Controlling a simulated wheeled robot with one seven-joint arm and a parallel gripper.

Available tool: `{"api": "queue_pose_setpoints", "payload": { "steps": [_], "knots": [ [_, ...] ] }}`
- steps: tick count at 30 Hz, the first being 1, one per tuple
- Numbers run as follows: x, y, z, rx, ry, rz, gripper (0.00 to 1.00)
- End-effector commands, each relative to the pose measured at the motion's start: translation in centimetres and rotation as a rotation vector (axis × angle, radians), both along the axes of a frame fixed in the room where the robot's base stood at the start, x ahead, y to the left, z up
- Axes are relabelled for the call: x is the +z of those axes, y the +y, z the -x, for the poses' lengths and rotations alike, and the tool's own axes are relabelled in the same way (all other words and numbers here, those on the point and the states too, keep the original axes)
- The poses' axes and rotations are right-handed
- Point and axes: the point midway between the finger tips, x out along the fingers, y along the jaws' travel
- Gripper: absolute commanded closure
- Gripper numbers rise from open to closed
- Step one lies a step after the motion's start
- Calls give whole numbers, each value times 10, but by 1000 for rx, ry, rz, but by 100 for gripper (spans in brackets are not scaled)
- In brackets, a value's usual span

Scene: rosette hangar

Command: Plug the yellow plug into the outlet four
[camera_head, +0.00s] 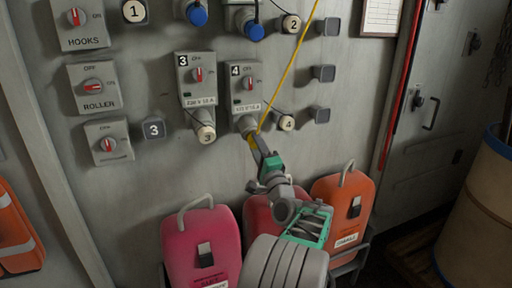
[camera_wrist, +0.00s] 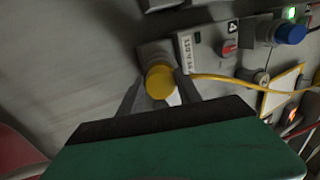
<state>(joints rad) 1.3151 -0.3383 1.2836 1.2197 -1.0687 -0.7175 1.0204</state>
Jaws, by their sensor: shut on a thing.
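Outlet four (camera_head: 246,88) is a grey wall box marked 4 with a red switch, and its round grey socket (camera_head: 243,122) points down and outward below it. The yellow plug (camera_wrist: 160,83) is between the fingers of my gripper (camera_wrist: 158,95), which is shut on it. In the wrist view the plug lines up with the grey socket behind it and appears to meet it; how deep it sits is hidden. In the head view my gripper (camera_head: 256,143) mostly covers the plug, right below the socket. The yellow cable (camera_head: 291,65) runs up from the plug.
A round tag 4 (camera_head: 286,123) hangs on the right. Blue plugs (camera_head: 254,32) sit in upper outlets. Pink (camera_head: 202,245) and orange (camera_head: 342,205) cases stand below.

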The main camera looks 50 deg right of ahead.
Motion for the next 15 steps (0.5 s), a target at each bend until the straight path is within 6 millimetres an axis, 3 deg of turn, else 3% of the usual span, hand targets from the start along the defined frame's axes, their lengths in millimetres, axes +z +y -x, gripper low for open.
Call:
{"api": "queue_pose_setpoints", "payload": {
  "steps": [3, 4, 12, 15],
  "knots": [
    [2, -1, -2, 1, 0, 2, 100],
    [2, -1, -2, 0, 0, 1, 58],
    [1, -1, -2, 0, 0, 0, 36],
    [1, -1, -2, 0, 0, 0, 34]
  ]
}}
